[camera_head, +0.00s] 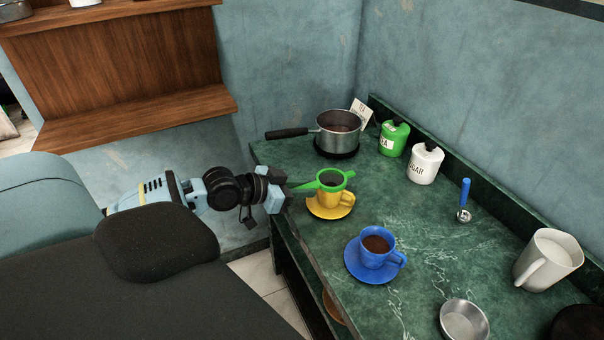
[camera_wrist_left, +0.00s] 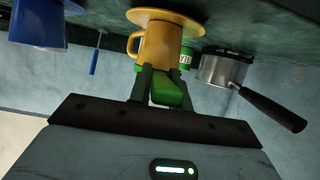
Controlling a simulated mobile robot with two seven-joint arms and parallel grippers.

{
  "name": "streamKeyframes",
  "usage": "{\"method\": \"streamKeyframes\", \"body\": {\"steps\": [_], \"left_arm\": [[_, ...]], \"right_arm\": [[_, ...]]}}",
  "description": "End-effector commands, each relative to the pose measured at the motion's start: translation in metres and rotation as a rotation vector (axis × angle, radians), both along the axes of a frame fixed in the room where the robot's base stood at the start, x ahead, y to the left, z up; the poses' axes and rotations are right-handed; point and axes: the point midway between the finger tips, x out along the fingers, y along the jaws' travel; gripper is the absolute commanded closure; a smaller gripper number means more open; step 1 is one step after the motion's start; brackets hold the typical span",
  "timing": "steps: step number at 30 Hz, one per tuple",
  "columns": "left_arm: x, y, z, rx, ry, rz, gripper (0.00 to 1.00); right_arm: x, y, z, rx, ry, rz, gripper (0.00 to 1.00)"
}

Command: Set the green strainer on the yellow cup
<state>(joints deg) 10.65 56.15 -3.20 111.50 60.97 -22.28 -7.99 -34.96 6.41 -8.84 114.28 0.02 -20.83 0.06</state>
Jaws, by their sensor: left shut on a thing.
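The green strainer (camera_head: 333,180) is at the mouth of the yellow cup (camera_head: 333,200). Whether it rests on the rim or hovers just above it, I cannot tell. The yellow cup stands on a yellow saucer (camera_head: 318,209) near the counter's left edge. My left gripper (camera_head: 288,189) is left of the cup, shut on the strainer's handle. In the left wrist view, which is upside down, the fingers (camera_wrist_left: 158,86) hold the green handle (camera_wrist_left: 168,94), with the yellow cup (camera_wrist_left: 158,46) behind it. My right gripper is not in view.
A blue cup (camera_head: 376,247) on a blue saucer stands in front of the yellow one. A saucepan (camera_head: 339,131), green tin (camera_head: 394,138) and white sugar tin (camera_head: 426,163) stand behind. A blue-handled scoop (camera_head: 464,198), white pitcher (camera_head: 548,260) and metal bowl (camera_head: 464,321) are right.

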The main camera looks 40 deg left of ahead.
Motion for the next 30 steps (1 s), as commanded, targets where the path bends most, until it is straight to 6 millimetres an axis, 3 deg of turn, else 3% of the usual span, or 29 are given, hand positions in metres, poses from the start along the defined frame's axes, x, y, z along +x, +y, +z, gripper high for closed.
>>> {"method": "streamKeyframes", "body": {"steps": [2, 3, 8, 19, 30], "left_arm": [[0.0, 0.0, -0.002, 0.0, 0.001, 0.0, 1.0], [0.0, 0.0, -0.002, 0.0, 0.0, 0.0, 0.77], [0.0, 0.0, -0.001, 0.0, 0.0, 0.0, 0.56], [-0.001, 0.001, -0.001, 0.0, 0.001, 0.0, 0.55], [-0.029, 0.012, 0.011, 0.001, 0.003, 0.0, 0.55]], "right_arm": [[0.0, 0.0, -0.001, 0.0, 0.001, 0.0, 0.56], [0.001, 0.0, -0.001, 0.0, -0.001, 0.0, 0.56], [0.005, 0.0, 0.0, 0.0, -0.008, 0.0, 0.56], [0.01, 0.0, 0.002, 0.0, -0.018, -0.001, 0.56], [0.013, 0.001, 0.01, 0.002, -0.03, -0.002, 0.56]]}}
